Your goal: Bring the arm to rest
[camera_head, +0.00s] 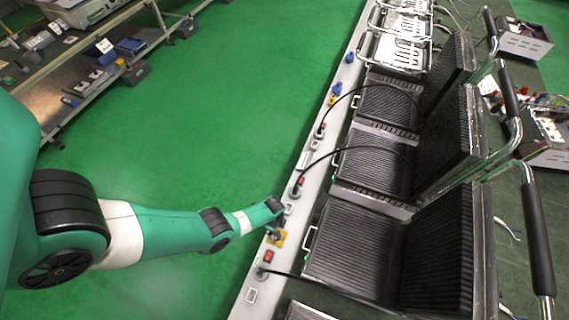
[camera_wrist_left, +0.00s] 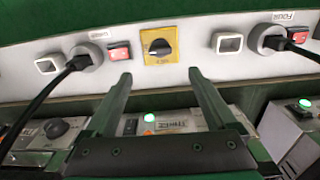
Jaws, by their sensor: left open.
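My left arm comes in from the left in the head view, and its gripper (camera_head: 277,222) is over the light rail with sockets and switches (camera_head: 251,295). In the left wrist view the gripper's two fingers (camera_wrist_left: 160,76) are spread apart with nothing between them. A black rotary knob on a yellow plate (camera_wrist_left: 158,46) sits just beyond the fingertips, roughly centred between them. The yellow plate also shows in the head view (camera_head: 281,239), partly hidden by the gripper. I cannot tell whether the fingers touch the panel. My right gripper is not in view.
Several open ribbed grill presses (camera_head: 350,240) line the bench right of the rail, with raised lids and bar handles (camera_head: 537,235). Black cables (camera_wrist_left: 40,103) run from rail sockets. A shelf (camera_head: 75,60) stands at upper left. Green floor (camera_head: 220,110) between is clear.

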